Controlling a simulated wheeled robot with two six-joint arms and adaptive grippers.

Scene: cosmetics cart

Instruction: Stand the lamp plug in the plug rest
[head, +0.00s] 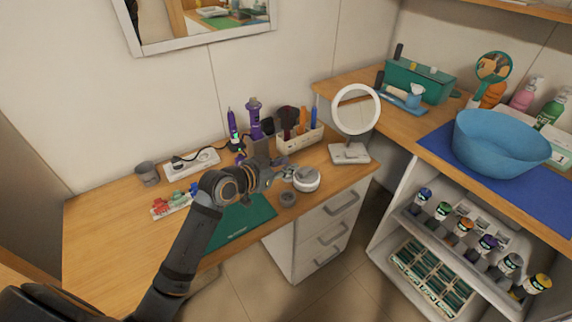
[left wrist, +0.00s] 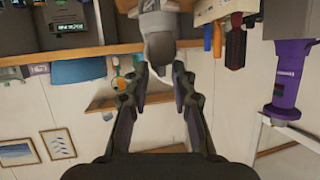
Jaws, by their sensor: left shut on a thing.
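My left gripper (head: 282,173) is over the right part of the wooden desk, and its arm reaches in from the lower left. It is shut on a pale grey piece, which I take for the lamp plug (left wrist: 160,43); this stands out between the fingertips in the left wrist view (left wrist: 161,78). In the head view the piece is too small to tell apart. A small grey round holder (head: 287,199), possibly the plug rest, is on the desk just below the gripper. The ring lamp (head: 349,153) stands behind to the right. My right gripper is not in view.
A white round pot (head: 306,180) is close to the right of the gripper. Purple styling tools (head: 254,118) and a brush holder (head: 300,139) stand behind it. A white power strip (head: 196,161) and grey cup (head: 147,173) are at the left. A green mat (head: 240,222) lies in front.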

